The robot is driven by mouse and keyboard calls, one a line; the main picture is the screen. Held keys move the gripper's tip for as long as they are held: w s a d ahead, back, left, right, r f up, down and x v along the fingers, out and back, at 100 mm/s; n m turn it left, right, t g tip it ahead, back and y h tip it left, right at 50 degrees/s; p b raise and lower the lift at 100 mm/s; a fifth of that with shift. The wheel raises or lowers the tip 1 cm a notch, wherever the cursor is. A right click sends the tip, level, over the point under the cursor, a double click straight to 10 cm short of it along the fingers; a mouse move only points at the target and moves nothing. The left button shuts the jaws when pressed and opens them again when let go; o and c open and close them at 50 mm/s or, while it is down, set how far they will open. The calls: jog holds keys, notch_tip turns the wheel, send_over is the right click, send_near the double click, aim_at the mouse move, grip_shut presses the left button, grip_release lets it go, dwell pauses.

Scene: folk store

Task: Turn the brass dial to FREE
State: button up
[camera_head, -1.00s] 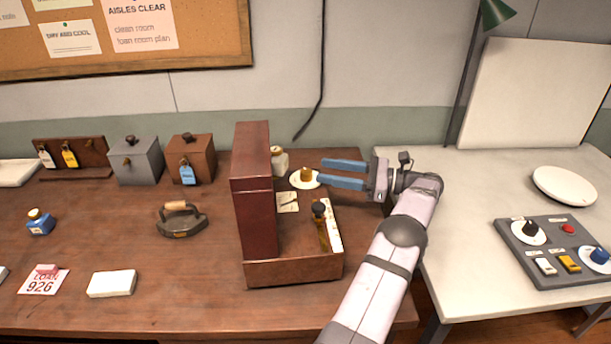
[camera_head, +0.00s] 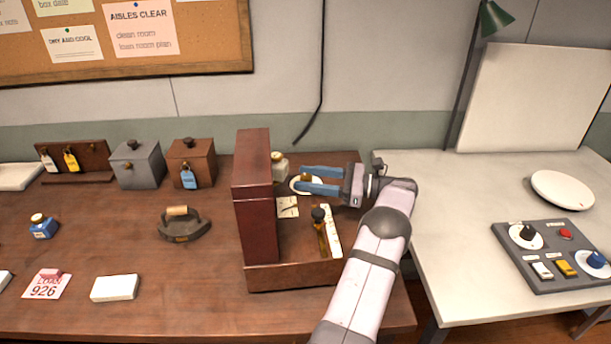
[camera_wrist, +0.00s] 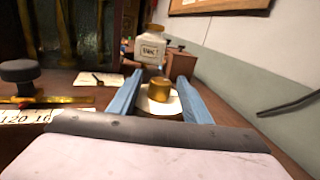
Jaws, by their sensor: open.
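The brass dial (camera_wrist: 159,88) is a short golden knob on a round white plate (camera_wrist: 160,104). My gripper (camera_head: 303,179) is open and reaches in from the right at the dial. In the wrist view the dial appears between the two blue fingers (camera_wrist: 159,80), with a gap on each side. I cannot read any FREE mark or tell which way the dial points.
An upright dark red case (camera_head: 256,190) with a shallow tray stands left of my gripper; a black-topped brass tool (camera_head: 320,232) lies in the tray. A labelled white jar (camera_wrist: 151,45) stands just beyond the dial. A grey control panel (camera_head: 550,272) sits on the right table.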

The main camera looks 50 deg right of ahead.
jog(key=shift+w+a, duration=0.25)
jog(key=shift+w, duration=0.15)
jog(key=c, duration=1)
jog(key=shift+c, duration=0.2)
jog(key=shift+r+m+t+h+p, duration=0.2)
jog(key=shift+m+t+h+p, duration=0.2)
jog(key=shift+m+h+p, duration=0.3)
jog(key=shift+f+h, duration=0.2)
jog(key=shift+h, duration=0.1)
